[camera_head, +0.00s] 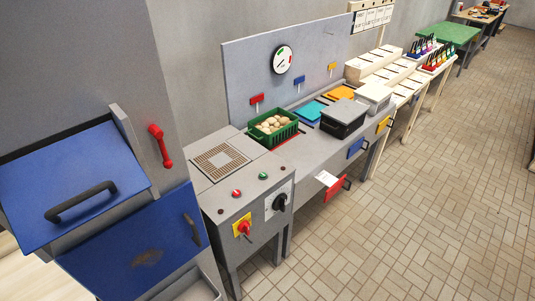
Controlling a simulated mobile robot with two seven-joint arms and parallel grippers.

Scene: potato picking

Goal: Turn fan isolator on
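A red rotary switch on a yellow plate (243,227), which looks like the isolator, is on the front of a grey metal cabinet (222,207). Its red handle looks tilted, but I cannot read its on or off marks. To its right is a black rotary knob (279,202) on a pale plate. A red button (236,193) and a green button (263,176) are on the sloped panel above. A square perforated grille (219,161) is in the cabinet top. Neither of my grippers is in view.
A large grey machine with blue panels (75,185) and a red lever (160,146) stands at the left. To the right, a bench holds a green crate (287,133) of potatoes and a black lidded box (343,118). The tiled floor (420,200) in front is clear.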

